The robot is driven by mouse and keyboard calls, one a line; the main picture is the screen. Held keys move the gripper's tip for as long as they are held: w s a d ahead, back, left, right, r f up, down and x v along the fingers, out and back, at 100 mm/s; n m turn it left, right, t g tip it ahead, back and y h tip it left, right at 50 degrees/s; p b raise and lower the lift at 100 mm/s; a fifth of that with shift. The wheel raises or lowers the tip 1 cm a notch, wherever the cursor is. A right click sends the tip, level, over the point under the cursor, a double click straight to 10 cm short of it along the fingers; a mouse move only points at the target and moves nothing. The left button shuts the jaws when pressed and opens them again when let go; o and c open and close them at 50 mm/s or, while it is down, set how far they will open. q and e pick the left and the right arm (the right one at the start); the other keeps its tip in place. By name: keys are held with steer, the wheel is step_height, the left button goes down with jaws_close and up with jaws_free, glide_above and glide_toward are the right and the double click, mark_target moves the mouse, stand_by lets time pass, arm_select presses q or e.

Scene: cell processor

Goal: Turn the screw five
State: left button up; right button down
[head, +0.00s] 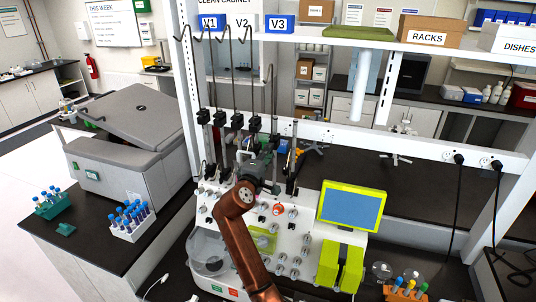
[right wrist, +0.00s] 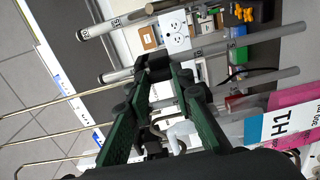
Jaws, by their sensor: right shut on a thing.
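Several black clamps with screws (head: 237,121) sit on thin upright poles behind the white processor machine. My right gripper (head: 266,160), on a copper-coloured arm, is among the poles at the back of the machine. In the right wrist view, its two dark green fingers (right wrist: 154,78) close on a small black screw knob (right wrist: 154,64) at a grey pole (right wrist: 120,74). The pole's label is too small to read surely, so I cannot tell which number the screw has. The fingers hide part of it. My left gripper is not in view.
The white processor (head: 286,232) has several knobs and a lime-framed screen (head: 351,206). A pouch labelled H1 (right wrist: 283,124) hangs close to the gripper in the wrist view. Blue-capped tube racks (head: 132,230) and a grey centrifuge (head: 130,150) stand left. The counter at right (head: 430,190) is mostly clear.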

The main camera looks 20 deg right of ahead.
steer(key=c, duration=1.7)
jaws_free()
steer(key=v, duration=1.2)
